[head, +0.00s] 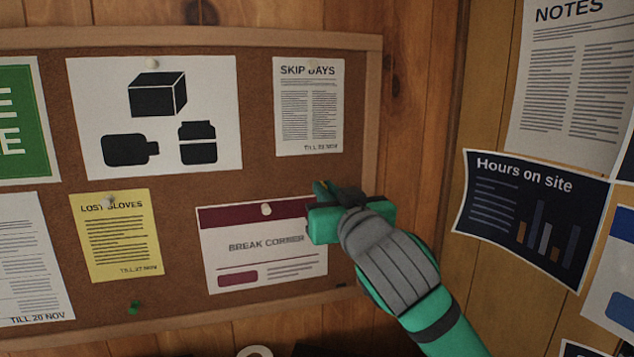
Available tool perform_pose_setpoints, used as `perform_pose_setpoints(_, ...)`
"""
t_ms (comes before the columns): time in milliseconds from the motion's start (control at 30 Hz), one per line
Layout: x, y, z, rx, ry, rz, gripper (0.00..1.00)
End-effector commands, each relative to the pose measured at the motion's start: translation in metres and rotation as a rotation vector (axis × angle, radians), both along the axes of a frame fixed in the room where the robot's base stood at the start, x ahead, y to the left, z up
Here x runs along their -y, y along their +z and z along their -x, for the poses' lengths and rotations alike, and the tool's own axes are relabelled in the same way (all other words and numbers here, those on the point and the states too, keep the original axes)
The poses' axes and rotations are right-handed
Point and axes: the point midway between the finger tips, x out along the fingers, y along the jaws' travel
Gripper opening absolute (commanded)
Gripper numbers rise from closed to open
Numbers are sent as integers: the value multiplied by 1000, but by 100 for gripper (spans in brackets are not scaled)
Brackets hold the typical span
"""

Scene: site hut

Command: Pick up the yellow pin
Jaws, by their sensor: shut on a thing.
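My gripper (325,192) is in front of the cork board, at the upper right corner of the "Break corner" notice (255,272), and covers that corner. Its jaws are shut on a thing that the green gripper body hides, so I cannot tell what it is. No clearly yellow pin shows anywhere in view. I cannot tell whether the fingertips touch the board.
The cork board (180,190) hangs on a wooden wall. Whitish pins hold the "Break corner" notice, the picture sheet (215,80), the "Skip days" notice (308,115) and the yellow "Lost gloves" notice (122,235). A green pin (134,307) sits lower left. More papers hang right.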

Motion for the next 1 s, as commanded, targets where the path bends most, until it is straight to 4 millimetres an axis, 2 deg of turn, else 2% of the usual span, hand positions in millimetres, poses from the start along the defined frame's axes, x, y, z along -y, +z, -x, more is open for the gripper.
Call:
perform_pose_setpoints(600,3,0,7,0,-1,1,0)
perform_pose_setpoints(1000,2,11,24,1,8,0,0)
